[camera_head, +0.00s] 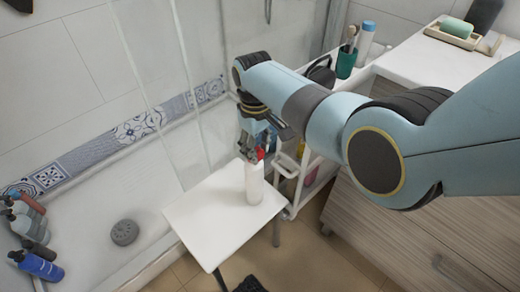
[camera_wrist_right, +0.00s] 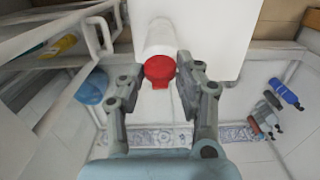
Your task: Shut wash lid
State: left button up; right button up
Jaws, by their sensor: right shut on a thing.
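A white wash bottle (camera_head: 254,186) stands upright on the white stool-like table in the head view. Its red lid (camera_head: 260,154) is at the top, partly hidden by the gripper. In the wrist view the red lid (camera_wrist_right: 159,70) faces the camera, with the white bottle (camera_wrist_right: 159,38) beyond it. My right gripper (camera_head: 254,150) comes down on the bottle's top from above. I cannot tell whether the lid is fully closed. My left gripper is not in view.
The small white table (camera_head: 205,225) has free room around the bottle. A cart (camera_head: 310,165) with bottles stands close behind it.

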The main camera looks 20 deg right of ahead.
jog(key=shift+w+a+f+g+h+b, duration=0.15)
jog(key=shift+w+g+h+b, duration=0.2)
jog(key=shift+g+b, duration=0.85)
jog(key=o, duration=1.1)
jog(key=shift+o, duration=0.2)
jog(key=d+v, duration=0.1)
jog(key=v, duration=1.1)
jog(key=shift+s+a, duration=0.25)
jog(key=shift+a, duration=0.25)
